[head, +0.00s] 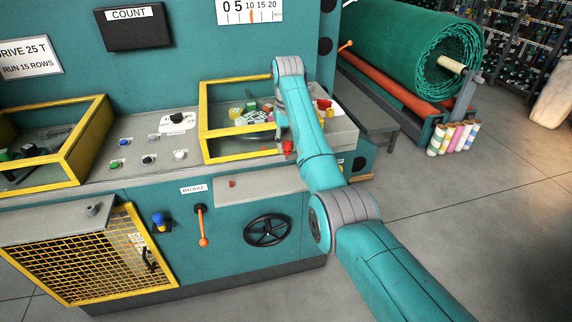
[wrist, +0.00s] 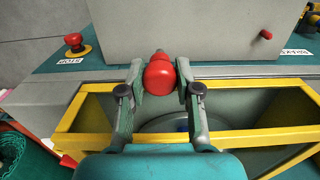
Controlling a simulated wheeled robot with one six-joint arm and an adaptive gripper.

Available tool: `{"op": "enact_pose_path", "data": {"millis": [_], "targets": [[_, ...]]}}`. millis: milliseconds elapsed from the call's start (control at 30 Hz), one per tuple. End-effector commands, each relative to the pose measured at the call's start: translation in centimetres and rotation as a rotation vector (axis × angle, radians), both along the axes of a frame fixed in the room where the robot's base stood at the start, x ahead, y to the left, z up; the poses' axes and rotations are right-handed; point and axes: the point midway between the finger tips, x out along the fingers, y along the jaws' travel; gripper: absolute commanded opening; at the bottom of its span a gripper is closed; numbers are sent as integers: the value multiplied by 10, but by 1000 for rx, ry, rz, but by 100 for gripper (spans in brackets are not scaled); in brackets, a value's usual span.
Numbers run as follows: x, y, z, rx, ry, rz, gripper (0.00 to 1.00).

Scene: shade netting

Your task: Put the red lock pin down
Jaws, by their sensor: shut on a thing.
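The red lock pin (wrist: 159,76) is between the two finger pads of my gripper (wrist: 160,84) in the wrist view. Its rounded red body faces the camera, with a narrower end beyond it. My gripper is shut on the pin and holds it over the console edge near a yellow guard frame (wrist: 97,87). What lies directly under the pin is hidden.
A grey panel (wrist: 205,28) with a small red piece (wrist: 266,34) lies beyond. The yellow-framed bin (head: 203,125) holds several coloured pieces.

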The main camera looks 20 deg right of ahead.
Motion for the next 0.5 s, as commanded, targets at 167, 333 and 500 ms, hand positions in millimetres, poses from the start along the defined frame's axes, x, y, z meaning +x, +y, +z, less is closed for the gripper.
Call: {"op": "enact_pose_path", "data": {"millis": [167,333,500], "targets": [[-2,0,-31,0,2,0,0],[-2,0,-44,0,0,0,0],[-5,0,-67,0,1,0,0]]}}
